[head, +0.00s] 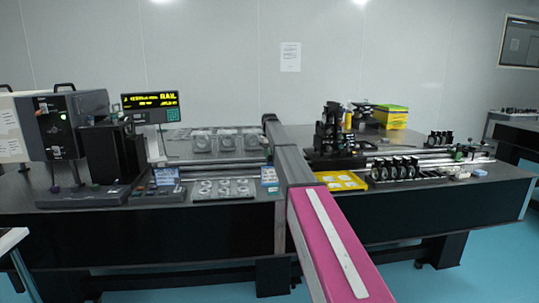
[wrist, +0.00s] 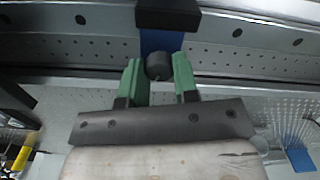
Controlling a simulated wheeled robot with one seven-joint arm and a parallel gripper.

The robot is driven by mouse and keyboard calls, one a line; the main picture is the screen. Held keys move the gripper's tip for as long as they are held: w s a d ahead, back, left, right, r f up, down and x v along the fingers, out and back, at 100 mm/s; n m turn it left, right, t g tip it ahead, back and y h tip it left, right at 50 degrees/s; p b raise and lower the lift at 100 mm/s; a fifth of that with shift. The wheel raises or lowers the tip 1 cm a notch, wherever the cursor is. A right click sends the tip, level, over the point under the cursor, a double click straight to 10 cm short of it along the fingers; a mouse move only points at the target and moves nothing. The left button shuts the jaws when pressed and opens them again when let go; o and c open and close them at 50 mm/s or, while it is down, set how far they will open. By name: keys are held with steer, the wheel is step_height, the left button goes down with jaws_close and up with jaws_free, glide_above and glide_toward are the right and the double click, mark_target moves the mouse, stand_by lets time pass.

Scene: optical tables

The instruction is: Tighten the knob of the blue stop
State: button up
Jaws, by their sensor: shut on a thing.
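In the wrist view, the blue stop (wrist: 160,40) is at the top middle, with a black block (wrist: 168,12) at its upper end. Its round dark knob (wrist: 159,68) faces my gripper. My gripper (wrist: 158,63) has two green fingers, one on each side of the knob, and is shut on it. The inner contact faces are partly hidden. In the head view I cannot make out the stop, the knob or my fingertips.
A perforated metal rail (wrist: 75,47) runs across behind the stop in the wrist view. A blue piece (wrist: 298,155) lies at the lower right. In the head view, the right table holds a yellow tray (head: 340,181), a row of black mounts (head: 395,168) and a yellow box (head: 391,117).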

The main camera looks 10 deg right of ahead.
steer(key=shift+n, duration=1.9)
steer(key=o, duration=0.9)
steer(key=shift+o, duration=0.2)
steer(key=shift+r, duration=0.2)
step_height(320, 180, up, 10)
steer(key=shift+r, duration=0.25)
steer(key=shift+s, duration=0.1)
